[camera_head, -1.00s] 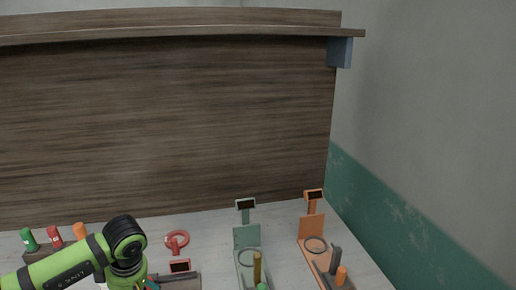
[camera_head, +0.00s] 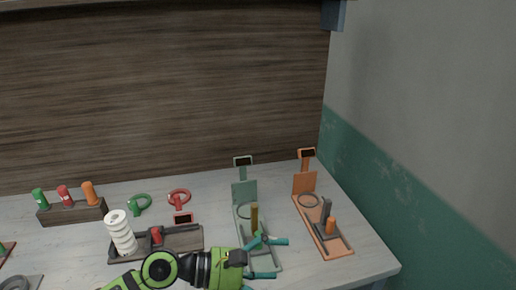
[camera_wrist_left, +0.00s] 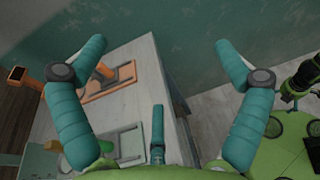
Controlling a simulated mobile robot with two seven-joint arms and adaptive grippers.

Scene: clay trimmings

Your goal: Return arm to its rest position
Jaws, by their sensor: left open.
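My left arm comes in from the bottom left in the head view. Its green gripper with teal fingers (camera_head: 268,257) is open over the front of the green stand (camera_head: 243,205), and it hides part of that stand. In the left wrist view the teal fingers (camera_wrist_left: 160,75) are spread wide with nothing between them. Below them I see the table's edge and corner. The orange stand (camera_head: 319,222) stands to the right of the gripper and also shows in the wrist view (camera_wrist_left: 107,80).
A dark tray (camera_head: 185,240) with a white ribbed stack (camera_head: 121,232) lies left of the gripper. A rack (camera_head: 75,213) with green, red and orange pegs stands at the back left. Green (camera_head: 139,203) and red (camera_head: 179,197) ring tools lie behind the tray. The right front table corner is bare.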

